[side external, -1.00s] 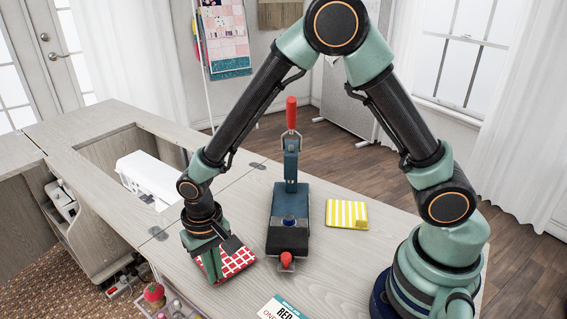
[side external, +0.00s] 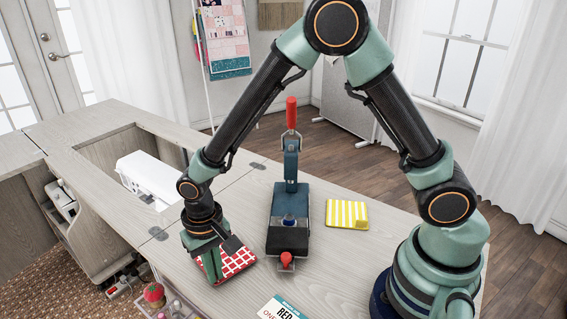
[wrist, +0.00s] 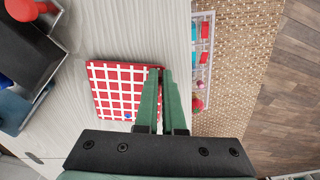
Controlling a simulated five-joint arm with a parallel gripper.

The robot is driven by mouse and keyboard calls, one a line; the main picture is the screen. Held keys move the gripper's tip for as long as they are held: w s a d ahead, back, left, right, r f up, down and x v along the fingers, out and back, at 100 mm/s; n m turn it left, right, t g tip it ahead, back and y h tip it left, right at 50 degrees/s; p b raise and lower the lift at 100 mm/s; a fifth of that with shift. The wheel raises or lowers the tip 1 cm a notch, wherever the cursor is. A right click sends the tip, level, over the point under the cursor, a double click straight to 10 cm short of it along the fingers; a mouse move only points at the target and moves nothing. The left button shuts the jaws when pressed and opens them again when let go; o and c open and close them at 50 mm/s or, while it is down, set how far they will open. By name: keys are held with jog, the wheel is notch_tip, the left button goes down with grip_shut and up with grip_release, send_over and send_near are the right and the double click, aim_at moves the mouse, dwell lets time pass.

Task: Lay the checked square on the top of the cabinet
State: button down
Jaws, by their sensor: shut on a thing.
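The red and white checked square (side external: 238,259) lies at the cabinet top (side external: 330,281), close to its front edge. It also shows in the wrist view (wrist: 112,92), flat against the pale wood surface. My gripper (side external: 213,266) is down at the square's left side in the side view. In the wrist view my gripper (wrist: 161,74) has its two green fingers close together over the square's edge, shut on it. The fingers hide part of that edge, so I cannot tell whether the square bears fully on the top.
A dark press with a red handle (side external: 290,205) stands right beside the square. A yellow striped piece (side external: 347,214) lies beyond it. A white sewing machine (side external: 148,178) sits in the recess at left. A card (side external: 282,308) lies near the front. A tray of notions (wrist: 201,55) is beside the edge.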

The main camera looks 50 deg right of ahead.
jog(key=shift+f, duration=0.45)
dwell(1.5)
jog(key=c, duration=0.9)
grip_release()
jog(key=shift+c, duration=0.2)
notch_tip(320, 180, up, 12)
jog(key=shift+d+r, duration=0.1)
jog(key=s+d+r+n+t, duration=0.1)
jog(key=s+d+r+t, duration=0.1)
jog(key=d+r, duration=0.3)
jog(key=s+d+r+n+t, duration=0.1)
jog(key=s+d+r+t, duration=0.2)
jog(key=d, duration=0.9)
notch_tip(320, 180, up, 4)
jog(key=shift+s+f+n+t, duration=0.2)
jog(key=shift+s+n+t, duration=0.1)
jog(key=shift+s, duration=0.75)
